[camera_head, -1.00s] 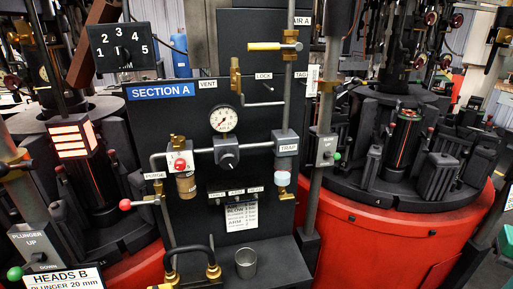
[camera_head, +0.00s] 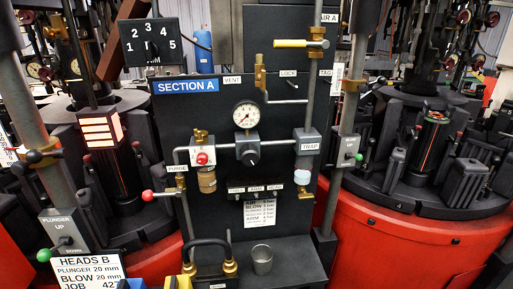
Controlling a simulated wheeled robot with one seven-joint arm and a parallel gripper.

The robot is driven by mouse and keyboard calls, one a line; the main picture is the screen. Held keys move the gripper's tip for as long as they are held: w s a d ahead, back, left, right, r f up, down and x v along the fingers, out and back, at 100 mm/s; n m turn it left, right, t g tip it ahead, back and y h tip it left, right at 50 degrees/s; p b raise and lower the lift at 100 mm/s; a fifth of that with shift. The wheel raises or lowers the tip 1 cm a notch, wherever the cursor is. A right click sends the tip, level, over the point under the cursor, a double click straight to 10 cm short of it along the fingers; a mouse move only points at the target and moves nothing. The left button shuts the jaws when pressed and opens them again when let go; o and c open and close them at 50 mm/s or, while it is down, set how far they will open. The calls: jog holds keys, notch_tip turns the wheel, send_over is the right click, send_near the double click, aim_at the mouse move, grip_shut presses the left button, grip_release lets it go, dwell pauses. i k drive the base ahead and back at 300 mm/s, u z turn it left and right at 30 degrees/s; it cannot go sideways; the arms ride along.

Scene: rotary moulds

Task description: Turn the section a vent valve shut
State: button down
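The dark panel with the blue SECTION A sign (camera_head: 187,86) stands at the centre of the head view. A brass valve (camera_head: 260,77) sits just right of the VENT label (camera_head: 232,80). Its upper part stands upright, and a thin grey pipe runs from below it to the right. It is too small to tell for sure which part is its handle. Higher up, a yellow lever (camera_head: 290,43) lies level on a brass valve on the pipe under the AIR A label. My gripper is not in view.
A pressure gauge (camera_head: 246,114) and a dark knob (camera_head: 248,154) sit below the vent valve. A red-ended purge lever (camera_head: 150,193) sticks out left. A metal cup (camera_head: 262,259) stands on the ledge. Red-based mould tables (camera_head: 400,240) flank the panel.

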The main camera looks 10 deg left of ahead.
aim_at(262, 78)
jog(key=z, duration=1.25)
jog(key=k, duration=1.8)
jog(key=u, duration=1.25)
jog(key=i, duration=0.95)
jog(key=u, duration=0.05)
